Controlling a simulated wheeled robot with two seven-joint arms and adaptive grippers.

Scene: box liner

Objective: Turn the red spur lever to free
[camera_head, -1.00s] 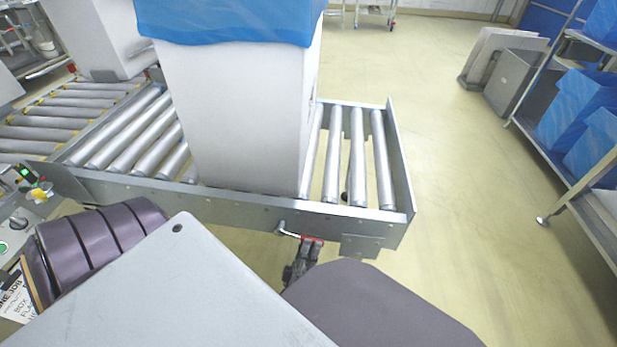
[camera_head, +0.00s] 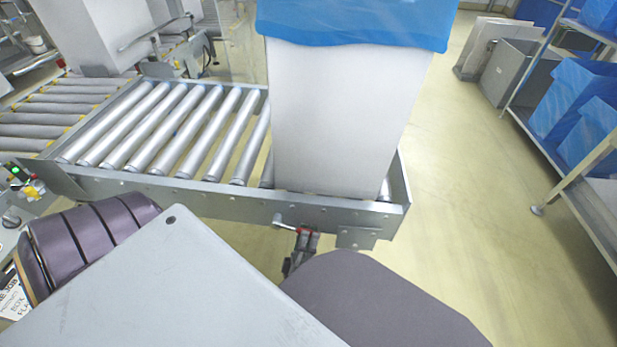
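The red spur lever (camera_head: 303,231) is at the near side rail of the short roller spur, close to its right end. A bent metal rod joins it to the rail, and only small red parts show.
A tall white box (camera_head: 335,125) with a blue liner stands at the right end of the roller spur (camera_head: 170,185). Rollers to its left are bare. A control panel (camera_head: 20,195) is at far left. A rack with blue-lined boxes (camera_head: 575,100) stands right, with clear floor between.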

